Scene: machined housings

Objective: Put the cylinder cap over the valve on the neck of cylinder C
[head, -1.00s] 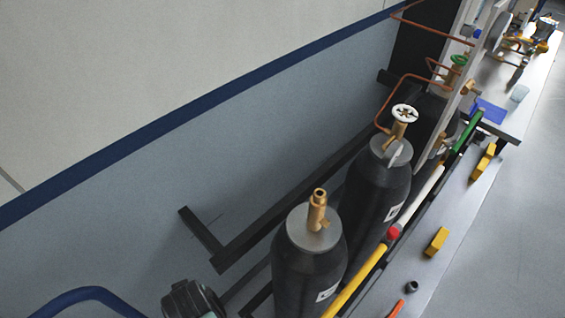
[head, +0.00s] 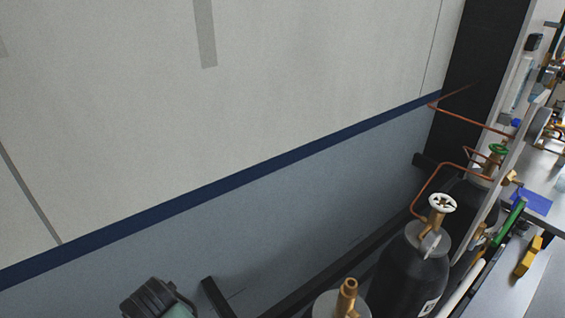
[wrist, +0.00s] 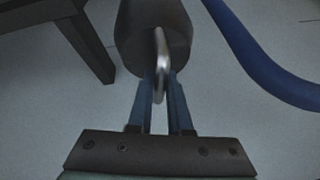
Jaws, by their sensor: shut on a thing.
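In the wrist view my gripper (wrist: 160,78) has its two blue fingers closed on a pale metal piece in front of a dark, rounded, cup-like body (wrist: 150,28), which looks like the cylinder cap. Its opening is not visible. In the head view a black cylinder with a bare brass valve (head: 346,296) shows only its top at the bottom edge. Behind it stands a black cylinder (head: 408,275) whose brass valve carries a white handwheel (head: 442,203). I cannot read which cylinder is C. The gripped cap does not show clearly in the head view.
A third cylinder with a green handwheel (head: 498,150) stands farther back beside copper pipes (head: 470,122). A bench with a blue sheet (head: 532,202) and a yellow block (head: 528,257) is at right. A blue curved tube (wrist: 262,55) shows at right in the wrist view.

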